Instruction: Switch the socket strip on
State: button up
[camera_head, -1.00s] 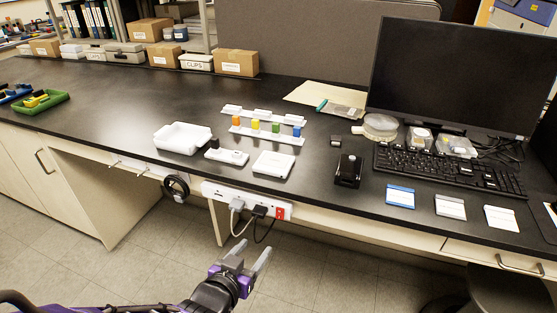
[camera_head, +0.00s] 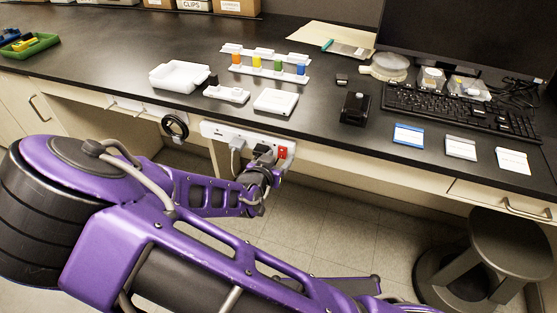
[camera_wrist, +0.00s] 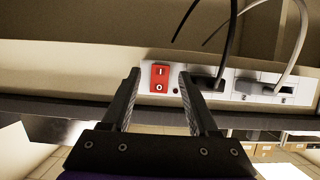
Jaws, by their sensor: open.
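The white socket strip (camera_head: 212,131) is fixed along the front edge of the bench, below the top. Its red rocker switch (camera_head: 282,152) sits at the right end in the head view. In the wrist view the red switch (camera_wrist: 160,78) bears the marks I and O and shows between my fingers. My gripper (camera_wrist: 158,78) is open and empty, with a finger on each side of the switch; I cannot tell whether it touches. A black plug (camera_wrist: 207,83) sits beside the right finger. In the head view my arm partly hides the strip's right end and the fingertips.
A grey plug (camera_head: 237,142) and cables hang from the strip. A black cable coil (camera_head: 175,126) hangs to its left. On the bench above are a white tray (camera_head: 180,76), a white box (camera_head: 276,101) and a black device (camera_head: 355,108). A dark stool (camera_head: 470,262) stands at right.

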grip_shut()
dwell(0.3)
jog(key=shift+f, duration=0.1)
jog(key=shift+f+b, duration=0.2)
jog(key=shift+b, duration=0.2)
jog(key=t+h+b, duration=0.1)
jog(key=t+b, duration=0.1)
jog(key=shift+f+t+b, duration=0.1)
jog(key=shift+t+b, duration=0.25)
jog(key=shift+t, duration=0.05)
